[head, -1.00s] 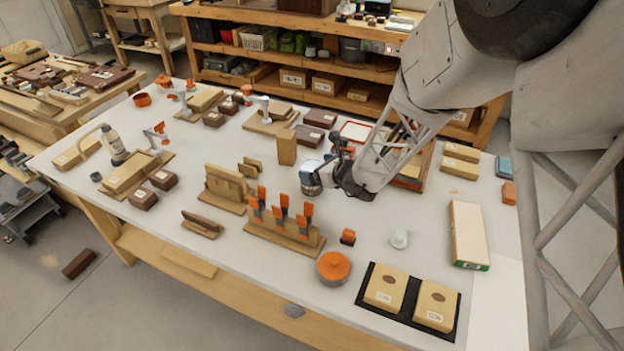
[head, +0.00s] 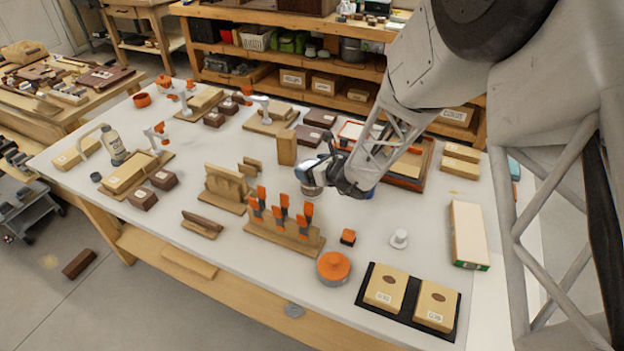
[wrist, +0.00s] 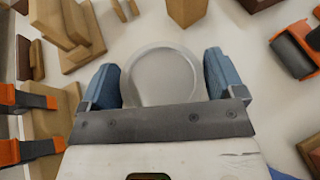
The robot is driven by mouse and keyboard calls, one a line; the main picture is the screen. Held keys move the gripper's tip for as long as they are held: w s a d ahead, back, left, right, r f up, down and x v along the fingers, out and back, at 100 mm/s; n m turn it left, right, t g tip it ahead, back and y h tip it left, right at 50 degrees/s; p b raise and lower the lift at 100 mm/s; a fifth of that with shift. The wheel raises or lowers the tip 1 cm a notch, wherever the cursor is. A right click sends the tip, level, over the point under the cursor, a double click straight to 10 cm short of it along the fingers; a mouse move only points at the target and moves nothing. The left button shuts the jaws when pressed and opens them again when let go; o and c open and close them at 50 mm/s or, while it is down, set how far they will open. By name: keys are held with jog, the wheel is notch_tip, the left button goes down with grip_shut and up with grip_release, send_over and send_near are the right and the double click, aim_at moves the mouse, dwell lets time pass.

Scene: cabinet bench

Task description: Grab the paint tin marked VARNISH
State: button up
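A round tin with a pale grey top (wrist: 160,78) sits between the two blue fingers of my gripper (wrist: 162,85) in the wrist view. The left finger is very close to its rim, and a narrow gap shows at the right finger. In the head view my gripper (head: 312,182) is low over the bench, and the tin (head: 311,191) shows only partly beneath it. No label can be read on it, so I cannot tell whether it says VARNISH. My gripper looks open around the tin.
A wooden rack with orange-handled tools (head: 283,235) stands close in front-left of my gripper. An upright wood block (head: 287,147) is behind it. A round container with an orange top (head: 333,268) and a black tray (head: 366,297) are nearer the front edge.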

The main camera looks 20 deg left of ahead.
jog(key=c, duration=1.2)
jog(key=shift+r, duration=0.15)
jog(key=shift+r, duration=4.9)
